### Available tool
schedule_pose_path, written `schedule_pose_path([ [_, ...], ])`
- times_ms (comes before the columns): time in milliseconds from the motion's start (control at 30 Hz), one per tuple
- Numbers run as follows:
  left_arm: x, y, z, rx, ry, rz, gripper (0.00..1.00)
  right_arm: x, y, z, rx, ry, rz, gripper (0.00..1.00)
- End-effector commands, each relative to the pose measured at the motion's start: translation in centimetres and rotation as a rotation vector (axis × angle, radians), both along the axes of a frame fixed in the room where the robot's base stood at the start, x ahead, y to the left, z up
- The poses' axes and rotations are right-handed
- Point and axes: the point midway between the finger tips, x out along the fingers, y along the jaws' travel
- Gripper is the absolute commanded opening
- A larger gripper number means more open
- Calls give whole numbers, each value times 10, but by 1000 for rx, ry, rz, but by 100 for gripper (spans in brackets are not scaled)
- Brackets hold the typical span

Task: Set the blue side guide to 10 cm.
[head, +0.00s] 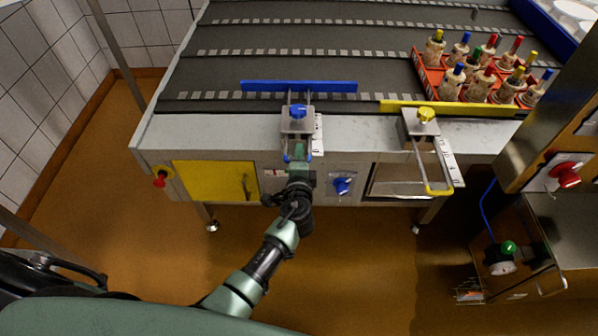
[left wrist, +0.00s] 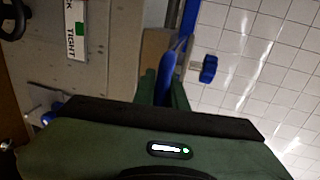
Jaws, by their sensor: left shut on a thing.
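The blue side guide (head: 298,87) is a long blue bar at the front of the belt, on rods from a grey bracket (head: 296,124). A blue knob (head: 298,111) tops the bracket and also shows in the left wrist view (left wrist: 208,69). A white scale (head: 318,134) lies beside the bracket; its marks are too small to read. My left gripper (head: 301,158) is shut on the guide's blue handle (head: 286,157) in front of the bracket. In the left wrist view the blue handle (left wrist: 167,82) shows between the fingers, partly hidden. My right gripper is not in view.
A yellow guide (head: 450,108) with a yellow knob (head: 426,114) stands to the right. A red crate (head: 428,81) of colour-topped moulds sits on the belt. The front panel has a yellow door (head: 207,180) and a blue rotary knob (head: 342,186). The floor at left is clear.

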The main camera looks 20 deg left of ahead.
Motion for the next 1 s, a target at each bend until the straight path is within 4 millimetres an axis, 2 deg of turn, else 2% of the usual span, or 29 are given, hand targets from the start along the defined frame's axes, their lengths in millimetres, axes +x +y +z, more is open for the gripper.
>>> schedule_pose_path([
  [300,2,1,-1,0,3,1,0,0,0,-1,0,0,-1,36],
  [333,2,1,-1,0,3,1,15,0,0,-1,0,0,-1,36],
  [400,2,1,-1,0,3,1,34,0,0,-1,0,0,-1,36],
  [767,-1,0,0,-1,2,0,34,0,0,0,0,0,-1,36],
  [1000,-34,-10,6,-2,4,-1,34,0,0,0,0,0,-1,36],
])
